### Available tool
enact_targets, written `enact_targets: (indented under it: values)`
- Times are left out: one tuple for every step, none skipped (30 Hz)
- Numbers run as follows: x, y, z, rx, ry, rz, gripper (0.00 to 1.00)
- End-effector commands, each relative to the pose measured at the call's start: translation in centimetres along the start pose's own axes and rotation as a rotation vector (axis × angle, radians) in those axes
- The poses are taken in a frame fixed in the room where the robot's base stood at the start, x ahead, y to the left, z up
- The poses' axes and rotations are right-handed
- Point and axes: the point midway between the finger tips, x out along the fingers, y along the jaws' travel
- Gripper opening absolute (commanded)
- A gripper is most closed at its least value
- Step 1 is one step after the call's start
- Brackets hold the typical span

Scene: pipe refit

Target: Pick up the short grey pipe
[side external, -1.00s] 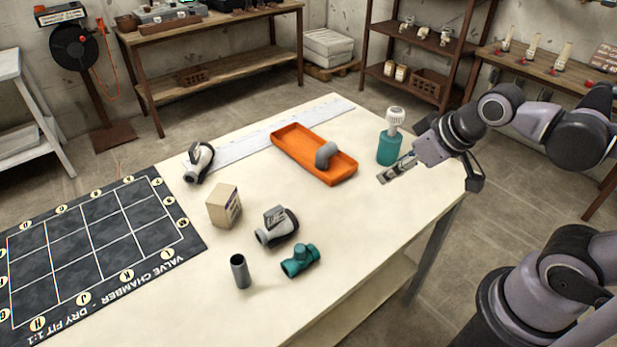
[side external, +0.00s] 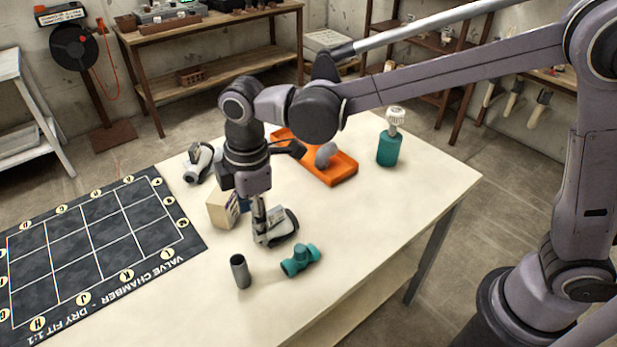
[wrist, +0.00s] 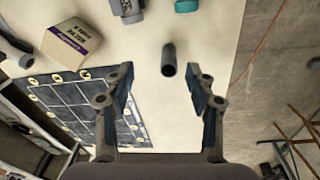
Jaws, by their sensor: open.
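The short grey pipe (side external: 240,271) stands upright on the cream table, near its front edge in the side external view. In the wrist view the pipe (wrist: 169,60) lies in line with the gap between the fingers, beyond their tips. My gripper (wrist: 160,85) is open and empty, with one finger on each side of that gap. In the side external view my gripper (side external: 261,238) points down above and behind the pipe, overlapping the grey and black valve (side external: 281,228) in the picture. The pipe is apart from the fingers.
A teal tee (side external: 299,260) lies right of the pipe. A cardboard box (side external: 222,209), an orange tray (side external: 341,170) with a grey elbow (side external: 325,154), and a teal bottle (side external: 389,149) stand farther back. A dark gridded mat (side external: 90,240) covers the table's left.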

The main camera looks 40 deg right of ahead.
Motion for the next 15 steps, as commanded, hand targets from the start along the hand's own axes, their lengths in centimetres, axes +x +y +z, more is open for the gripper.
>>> enact_targets:
  values:
    - [0.9, -0.3, -1.5, -0.055, -0.012, -0.016, 0.56]
    - [1.3, -0.6, -2.1, -0.083, -0.02, -0.025, 0.56]
    - [1.8, -0.8, -2.8, -0.114, -0.027, -0.034, 0.56]
    - [2.1, -1.0, -3.2, -0.136, -0.032, -0.041, 0.56]
    - [2.4, -1.1, -3.5, -0.153, -0.037, -0.047, 0.56]
    - [2.7, -1.3, -3.9, -0.171, -0.041, -0.052, 0.56]
    - [2.9, -1.4, -4.1, -0.182, -0.043, -0.056, 0.56]
    - [3.0, -1.5, -4.3, -0.191, -0.045, -0.058, 0.56]
    - [3.3, -1.6, -4.4, -0.198, -0.047, -0.061, 0.56]
    - [3.6, -1.6, -4.5, -0.201, -0.048, -0.062, 0.56]
    - [3.9, -1.6, -4.5, -0.203, -0.049, -0.063, 0.56]
    - [4.4, -1.6, -4.5, -0.203, -0.049, -0.063, 0.56]
    - [4.8, -1.7, -4.5, -0.203, -0.049, -0.063, 0.56]
    - [5.3, -1.7, -4.4, -0.202, -0.049, -0.063, 0.56]
    - [5.9, -1.7, -4.4, -0.202, -0.048, -0.062, 0.56]
